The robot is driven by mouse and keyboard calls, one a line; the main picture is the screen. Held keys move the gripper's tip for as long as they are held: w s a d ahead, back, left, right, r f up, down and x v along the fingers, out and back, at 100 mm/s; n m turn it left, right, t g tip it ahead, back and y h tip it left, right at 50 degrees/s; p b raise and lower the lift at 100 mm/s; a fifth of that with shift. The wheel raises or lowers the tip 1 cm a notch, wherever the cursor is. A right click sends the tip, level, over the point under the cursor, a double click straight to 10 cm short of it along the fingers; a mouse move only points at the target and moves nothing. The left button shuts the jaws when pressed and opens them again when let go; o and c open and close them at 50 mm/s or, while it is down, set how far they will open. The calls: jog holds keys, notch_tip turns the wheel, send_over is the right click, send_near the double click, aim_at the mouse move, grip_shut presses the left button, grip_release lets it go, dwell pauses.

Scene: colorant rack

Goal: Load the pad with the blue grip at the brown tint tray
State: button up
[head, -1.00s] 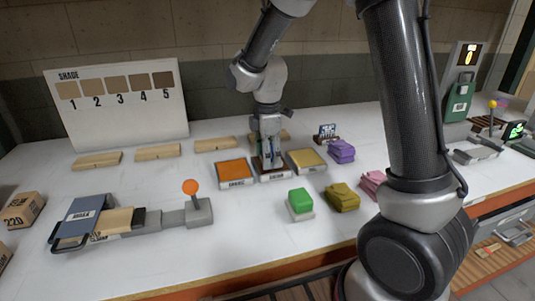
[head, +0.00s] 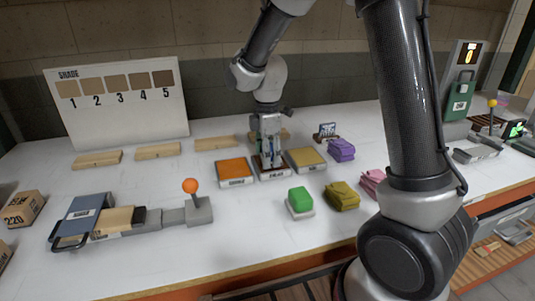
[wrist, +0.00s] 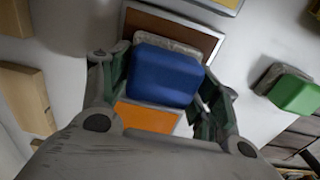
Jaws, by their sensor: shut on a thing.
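My gripper (head: 268,160) is at the brown tint tray (head: 274,176), between the orange and yellow trays. In the wrist view my gripper (wrist: 160,100) is shut on the blue grip (wrist: 165,76) of a pad, one finger on each side. The pad's greyish base (wrist: 140,37) shows at the grip's far edge. It lies over the brown tray (wrist: 200,38), whose brown surface and pale rim show around it. I cannot tell whether the pad touches the tray. In the head view my fingers mostly hide the pad.
The orange tray (head: 236,170) and yellow tray (head: 306,158) flank the brown one closely. A green-grip pad (head: 300,200) and folded cloths (head: 342,195) stand in front and right. Wooden blocks (head: 215,143) lie behind. A clamp device with an orange knob (head: 190,186) stands left.

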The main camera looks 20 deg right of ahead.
jog(key=shift+r, duration=3.5)
